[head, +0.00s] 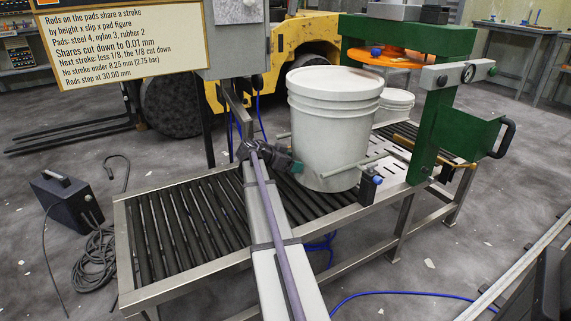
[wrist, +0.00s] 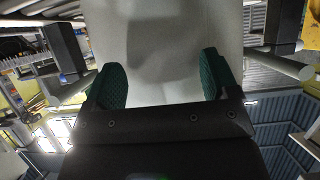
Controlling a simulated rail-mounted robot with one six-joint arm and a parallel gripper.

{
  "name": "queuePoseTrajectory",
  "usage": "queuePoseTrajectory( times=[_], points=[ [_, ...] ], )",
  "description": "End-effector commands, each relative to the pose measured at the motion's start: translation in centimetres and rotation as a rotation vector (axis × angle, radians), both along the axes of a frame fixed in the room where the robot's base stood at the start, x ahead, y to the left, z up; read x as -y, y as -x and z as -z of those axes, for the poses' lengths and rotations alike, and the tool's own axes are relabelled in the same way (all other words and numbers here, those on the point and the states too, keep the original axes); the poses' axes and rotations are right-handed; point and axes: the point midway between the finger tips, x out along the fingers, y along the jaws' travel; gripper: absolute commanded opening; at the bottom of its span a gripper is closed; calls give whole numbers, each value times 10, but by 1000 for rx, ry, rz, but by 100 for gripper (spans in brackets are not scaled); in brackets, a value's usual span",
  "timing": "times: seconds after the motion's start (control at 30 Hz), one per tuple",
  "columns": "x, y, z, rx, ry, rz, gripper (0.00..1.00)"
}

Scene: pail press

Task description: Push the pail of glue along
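A large white lidded pail (head: 333,125) stands upright on the roller conveyor (head: 185,225), before the green press frame (head: 435,130). My gripper (head: 297,167) is at the pail's lower left side, reaching across the conveyor. In the wrist view the pail's pale wall (wrist: 165,40) fills the middle ahead of my gripper (wrist: 163,78). Its two green fingers stand wide apart with nothing gripped between them. The fingertips are at or very near the wall; I cannot tell whether they touch. The pail's lower left side is partly hidden by my gripper.
A grey rod (head: 350,167) with a blue-knobbed bracket (head: 371,188) stands at the pail's front. A smaller white pail (head: 394,107) is behind it. An orange disc (head: 386,58) sits in the press. A sign (head: 125,45) hangs upper left. The conveyor's left rollers are clear.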

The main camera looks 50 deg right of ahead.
Motion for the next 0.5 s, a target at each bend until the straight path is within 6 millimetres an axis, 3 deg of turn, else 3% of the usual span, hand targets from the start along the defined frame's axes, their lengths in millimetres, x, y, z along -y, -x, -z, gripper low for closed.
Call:
queuePoseTrajectory(
  times=[0.5],
  points=[
    [9,3,0,0,0,1,80]
  ],
)
